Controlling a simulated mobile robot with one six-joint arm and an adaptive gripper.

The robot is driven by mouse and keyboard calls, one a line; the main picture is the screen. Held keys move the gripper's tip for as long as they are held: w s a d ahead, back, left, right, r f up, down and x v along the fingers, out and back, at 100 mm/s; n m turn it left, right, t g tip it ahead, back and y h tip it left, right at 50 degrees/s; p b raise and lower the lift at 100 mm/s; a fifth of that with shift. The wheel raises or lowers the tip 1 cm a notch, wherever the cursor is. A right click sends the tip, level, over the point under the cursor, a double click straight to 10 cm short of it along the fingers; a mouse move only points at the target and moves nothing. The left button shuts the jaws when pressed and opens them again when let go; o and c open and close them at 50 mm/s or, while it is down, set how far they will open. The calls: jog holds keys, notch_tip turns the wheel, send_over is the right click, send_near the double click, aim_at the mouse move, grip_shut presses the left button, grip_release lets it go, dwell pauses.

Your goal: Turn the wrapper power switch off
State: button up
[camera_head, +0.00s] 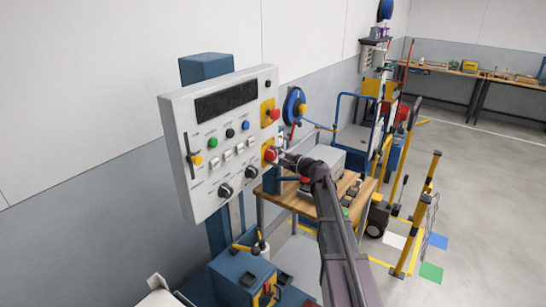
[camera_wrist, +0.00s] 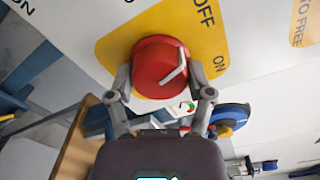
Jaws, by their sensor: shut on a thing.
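The wrapper power switch is a red rotary knob (camera_head: 270,154) on a yellow plate at the lower right of the grey control panel (camera_head: 207,203). In the wrist view the knob (camera_wrist: 150,60) fills the middle, and its yellow plate (camera_wrist: 120,45) carries the words OFF and ON. A white pointer line runs over the knob's face and side; its exact setting is hard to tell. My gripper (camera_head: 283,158) reaches the knob from the right. In the wrist view its two fingers (camera_wrist: 160,74) are shut on the knob, one on each side.
A red button (camera_head: 274,114) on another yellow plate sits just above the switch. Black dials (camera_head: 225,190) and small buttons lie to its left. A wooden-topped table (camera_head: 300,203) stands behind my arm. Open floor (camera_head: 480,190) lies at the right.

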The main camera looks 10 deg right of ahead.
jog(key=n, duration=0.5)
jog(key=shift+w+r, duration=0.15)
jog(key=shift+w, duration=0.05)
dwell(0.4)
jog(key=o, duration=1.1)
jog(key=shift+a, duration=0.15)
jog(key=shift+s, duration=0.15)
jog(key=shift+v, duration=0.8)
jog(key=v, duration=1)
jog(key=shift+s, duration=0.1)
